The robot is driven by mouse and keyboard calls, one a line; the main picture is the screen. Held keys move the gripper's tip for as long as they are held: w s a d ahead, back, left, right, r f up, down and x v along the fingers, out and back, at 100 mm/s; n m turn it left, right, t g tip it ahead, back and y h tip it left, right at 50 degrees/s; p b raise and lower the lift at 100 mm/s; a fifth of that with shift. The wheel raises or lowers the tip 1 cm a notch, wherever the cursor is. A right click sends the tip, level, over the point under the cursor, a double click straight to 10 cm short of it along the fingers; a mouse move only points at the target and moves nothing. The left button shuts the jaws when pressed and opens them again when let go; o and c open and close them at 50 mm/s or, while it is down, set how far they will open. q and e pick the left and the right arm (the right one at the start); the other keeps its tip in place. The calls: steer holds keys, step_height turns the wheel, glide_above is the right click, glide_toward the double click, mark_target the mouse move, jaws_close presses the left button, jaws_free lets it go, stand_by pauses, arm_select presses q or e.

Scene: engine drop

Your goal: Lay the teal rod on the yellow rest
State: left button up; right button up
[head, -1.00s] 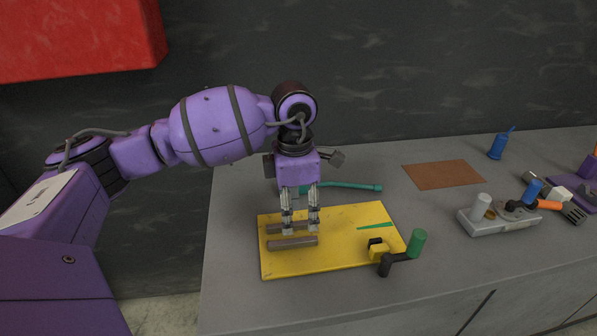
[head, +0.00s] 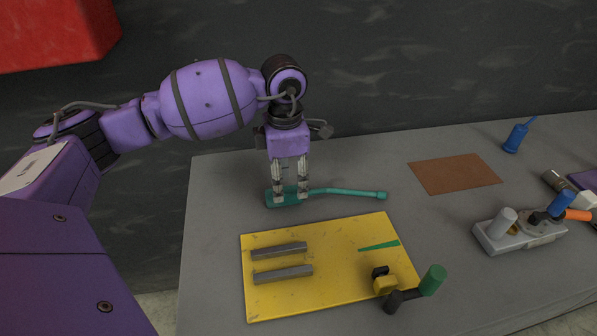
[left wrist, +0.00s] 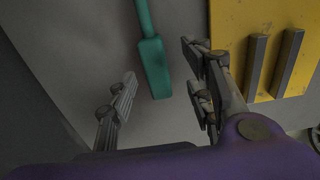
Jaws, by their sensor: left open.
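The teal rod (head: 345,191) lies on the grey table behind the yellow rest, with its wide flat end at the left and a thin shaft running right to a small knob. The yellow rest (head: 335,235) is a flat plate with two parallel grey bars (head: 280,250) on its left part and a green tapered mark on its right. My left gripper (head: 291,196) is open, pointing down at the rod's wide end. In the left wrist view the wide end (left wrist: 154,68) shows between the spread fingers, apart from both. My right gripper is out of view.
A yellow-and-black block (head: 384,283) and a green-handled black crank (head: 432,280) are at the plate's front right. The table between rod and mat is clear.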

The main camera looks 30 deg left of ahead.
mark_target(287, 189)
arm_select(q)
steer(key=f, duration=0.4)
steer(key=shift+w+a+f+p, duration=0.25)
steer(key=shift+f+p, duration=0.1)
steer(key=shift+f, duration=0.05)
steer(key=shift+c, duration=0.5)
steer(key=shift+r, duration=0.1)
jaws_close()
